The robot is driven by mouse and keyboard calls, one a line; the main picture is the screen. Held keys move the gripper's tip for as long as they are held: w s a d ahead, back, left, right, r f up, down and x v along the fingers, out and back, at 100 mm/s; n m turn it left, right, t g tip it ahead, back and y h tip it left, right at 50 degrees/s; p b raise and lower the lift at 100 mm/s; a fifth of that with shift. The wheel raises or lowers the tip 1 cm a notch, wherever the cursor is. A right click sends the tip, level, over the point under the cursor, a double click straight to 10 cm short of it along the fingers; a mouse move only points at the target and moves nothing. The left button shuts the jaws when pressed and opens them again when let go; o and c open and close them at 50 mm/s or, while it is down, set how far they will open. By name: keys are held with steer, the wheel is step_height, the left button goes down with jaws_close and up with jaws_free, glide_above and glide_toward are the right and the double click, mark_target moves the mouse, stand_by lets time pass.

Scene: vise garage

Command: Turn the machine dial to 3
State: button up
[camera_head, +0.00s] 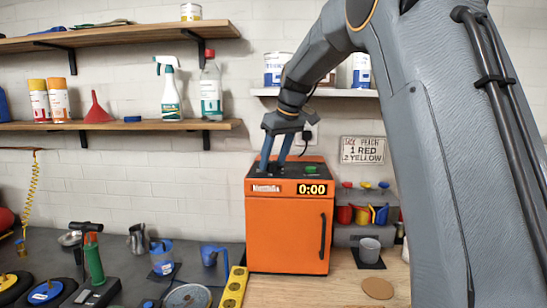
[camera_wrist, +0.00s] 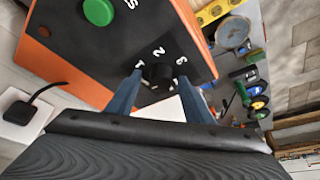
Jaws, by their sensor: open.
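The orange machine (camera_head: 288,235) stands on the bench with a black top and a display reading 0:00. In the wrist view, its dial (camera_wrist: 159,73) is a small dark knob on the black panel (camera_wrist: 100,55), with white marks 1, 2 and 3 around it. I cannot tell which mark the dial points to. My gripper (camera_head: 273,167) is over the left part of the machine's top. In the wrist view, its two blue fingers (camera_wrist: 160,78) are open, one on each side of the dial. I cannot tell whether they touch it. The head view does not clearly show the dial.
A green button (camera_wrist: 99,11) is on the same panel; it also shows in the head view (camera_head: 312,170). A shelf (camera_head: 330,92) with cans is above the machine. A yellow power strip (camera_head: 233,288) lies at front left. A grey cup (camera_head: 369,250) stands to the right.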

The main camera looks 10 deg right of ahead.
steer(key=shift+f, duration=0.1)
steer(key=c, duration=1)
steer(key=shift+a, duration=0.1)
steer(key=shift+c, duration=0.2)
